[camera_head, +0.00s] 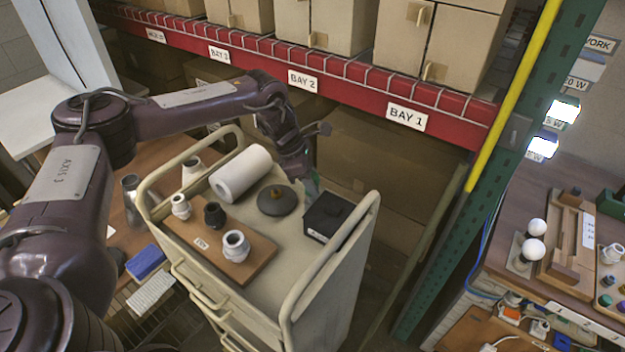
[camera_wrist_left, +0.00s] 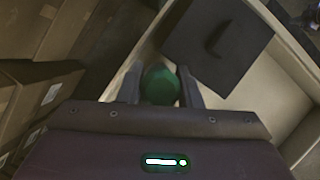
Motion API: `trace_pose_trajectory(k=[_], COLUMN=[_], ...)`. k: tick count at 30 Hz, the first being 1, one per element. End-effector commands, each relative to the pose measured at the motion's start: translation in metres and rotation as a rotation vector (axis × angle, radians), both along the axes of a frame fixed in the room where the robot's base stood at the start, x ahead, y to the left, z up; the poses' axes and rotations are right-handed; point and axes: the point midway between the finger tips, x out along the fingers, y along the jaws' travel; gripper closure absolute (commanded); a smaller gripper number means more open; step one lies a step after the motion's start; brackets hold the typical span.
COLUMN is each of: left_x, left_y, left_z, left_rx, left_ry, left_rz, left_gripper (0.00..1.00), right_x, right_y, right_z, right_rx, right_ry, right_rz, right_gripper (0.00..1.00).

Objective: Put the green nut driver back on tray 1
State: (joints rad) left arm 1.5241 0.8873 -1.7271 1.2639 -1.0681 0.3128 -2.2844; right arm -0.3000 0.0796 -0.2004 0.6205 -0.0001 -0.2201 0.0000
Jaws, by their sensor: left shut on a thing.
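My left gripper (camera_head: 308,180) reaches over the far side of the beige cart (camera_head: 365,212), beside a black box (camera_head: 327,216). In the left wrist view the gripper (camera_wrist_left: 161,88) is shut on the green nut driver (camera_wrist_left: 160,84), whose rounded green end shows between the fingers. The rest of the driver is hidden. In the head view only a little green shows at the fingertips. I cannot tell which tray is tray 1; a wooden tray (camera_head: 262,249) with a small unreadable label lies on the cart. My right gripper is not in view.
A red shelf beam (camera_head: 345,72) and a green post (camera_head: 500,130) are behind. A bench (camera_head: 545,190) at right holds bulbs and wooden trays.

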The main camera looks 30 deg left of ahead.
Motion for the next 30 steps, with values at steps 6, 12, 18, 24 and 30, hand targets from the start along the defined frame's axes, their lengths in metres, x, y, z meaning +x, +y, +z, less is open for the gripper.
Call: trace_pose_trajectory(k=[6, 12, 18, 24, 30], left_x=[0.0, 0.0, 0.0, -0.005, -0.013], left_y=[0.0, 0.0, 0.002, 0.015, 0.031], left_z=[-0.002, -0.002, 0.004, 0.035, 0.076], left_rx=[0.0, 0.0, -0.001, -0.001, -0.001], left_ry=[0.0, 0.0, -0.002, -0.007, -0.005], left_rz=[0.0, 0.0, 0.001, 0.0, 0.001], left_gripper=[0.53, 0.46, 0.46, 0.46, 0.46], right_x=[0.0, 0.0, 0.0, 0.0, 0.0], right_y=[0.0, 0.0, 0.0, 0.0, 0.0], right_z=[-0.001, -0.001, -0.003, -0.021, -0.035], right_rx=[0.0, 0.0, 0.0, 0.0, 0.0], right_ry=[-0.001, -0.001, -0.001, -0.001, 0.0], right_rz=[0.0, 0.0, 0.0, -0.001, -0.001], right_gripper=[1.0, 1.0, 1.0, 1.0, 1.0])
